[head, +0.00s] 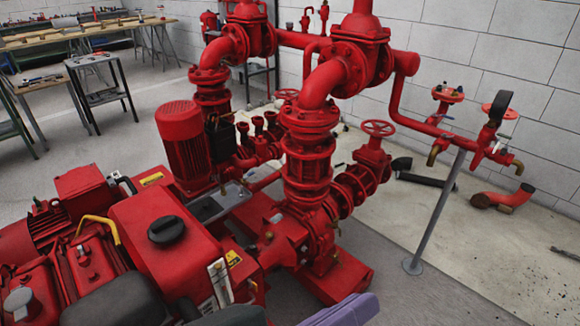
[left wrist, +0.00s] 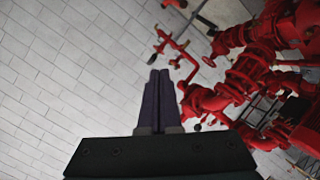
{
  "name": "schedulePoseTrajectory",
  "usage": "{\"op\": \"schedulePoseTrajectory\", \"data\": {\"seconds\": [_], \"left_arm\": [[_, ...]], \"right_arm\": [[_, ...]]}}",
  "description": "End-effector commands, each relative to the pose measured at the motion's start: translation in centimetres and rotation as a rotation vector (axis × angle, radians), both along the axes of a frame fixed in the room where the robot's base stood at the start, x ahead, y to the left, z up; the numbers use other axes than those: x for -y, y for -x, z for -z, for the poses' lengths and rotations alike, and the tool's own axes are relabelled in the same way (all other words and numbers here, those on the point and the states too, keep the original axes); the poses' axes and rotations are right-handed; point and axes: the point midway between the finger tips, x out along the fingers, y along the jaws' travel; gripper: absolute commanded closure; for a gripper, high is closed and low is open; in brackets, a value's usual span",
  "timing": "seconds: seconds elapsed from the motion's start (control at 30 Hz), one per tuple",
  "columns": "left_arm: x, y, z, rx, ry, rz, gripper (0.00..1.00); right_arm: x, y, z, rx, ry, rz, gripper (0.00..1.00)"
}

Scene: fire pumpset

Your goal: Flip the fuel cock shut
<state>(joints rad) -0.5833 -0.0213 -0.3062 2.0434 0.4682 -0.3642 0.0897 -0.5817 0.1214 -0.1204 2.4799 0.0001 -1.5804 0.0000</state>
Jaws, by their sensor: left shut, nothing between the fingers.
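The red tank with a black cap (head: 166,231) stands at the lower left of the head view. On its right end is a pale upright metal piece (head: 219,281) beside a yellow label (head: 233,258). This may be the fuel cock, but I cannot tell its lever position. My left gripper (head: 362,305) enters along the bottom edge of the head view, its purple fingers pointing right, in front of the pump and apart from it. In the left wrist view its fingers (left wrist: 157,95) are together and empty. My right gripper is not in view.
The red motor (head: 181,140), the handwheel valve (head: 378,129) and tall pipework crowd the middle. A grey stand post (head: 435,215) supports the outlet pipe at right. Loose pipe pieces (head: 503,197) lie on the floor. Workbenches (head: 75,38) stand at back left. The lower right floor is mostly clear.

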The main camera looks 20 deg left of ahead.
Motion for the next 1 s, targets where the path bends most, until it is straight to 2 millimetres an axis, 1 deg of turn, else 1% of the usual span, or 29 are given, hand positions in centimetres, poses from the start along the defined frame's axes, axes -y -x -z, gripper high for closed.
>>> {"op": "schedulePoseTrajectory", "data": {"seconds": [0.03, 0.17, 0.33, 0.57, 0.6, 0.67, 0.7, 0.77, 0.8, 0.97, 1.0], "left_arm": [[0.1, -0.2, 3.5, 0.013, 0.036, -0.029, 1.00], [0.1, -0.8, 7.3, 0.051, 0.129, -0.112, 1.00], [-0.4, -1.3, 12.5, 0.093, 0.240, -0.233, 1.00], [-2.0, -1.4, 20.2, 0.137, 0.370, -0.417, 1.00], [-2.3, -1.3, 21.6, 0.144, 0.389, -0.451, 1.00], [-2.9, -1.1, 23.8, 0.153, 0.417, -0.504, 1.00], [-3.2, -1.0, 25.3, 0.159, 0.433, -0.539, 1.00], [-3.8, -0.7, 27.5, 0.167, 0.457, -0.592, 1.00], [-4.3, -0.5, 29.1, 0.172, 0.471, -0.629, 1.00], [-5.9, 0.7, 35.3, 0.189, 0.519, -0.778, 1.00], [-6.4, 1.0, 36.9, 0.194, 0.526, -0.816, 1.00]], "right_arm": [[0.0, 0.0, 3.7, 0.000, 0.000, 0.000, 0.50], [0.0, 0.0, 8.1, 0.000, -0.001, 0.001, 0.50], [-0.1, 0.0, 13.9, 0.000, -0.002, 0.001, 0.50], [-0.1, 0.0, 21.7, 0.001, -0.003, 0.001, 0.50], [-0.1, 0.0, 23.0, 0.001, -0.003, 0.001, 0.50], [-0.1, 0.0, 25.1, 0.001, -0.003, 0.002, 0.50], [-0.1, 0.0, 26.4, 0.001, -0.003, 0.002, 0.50], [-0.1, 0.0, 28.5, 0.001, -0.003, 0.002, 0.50], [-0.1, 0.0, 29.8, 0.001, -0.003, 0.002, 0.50], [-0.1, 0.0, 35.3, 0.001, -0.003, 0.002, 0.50], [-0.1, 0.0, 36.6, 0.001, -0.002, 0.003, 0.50]]}}
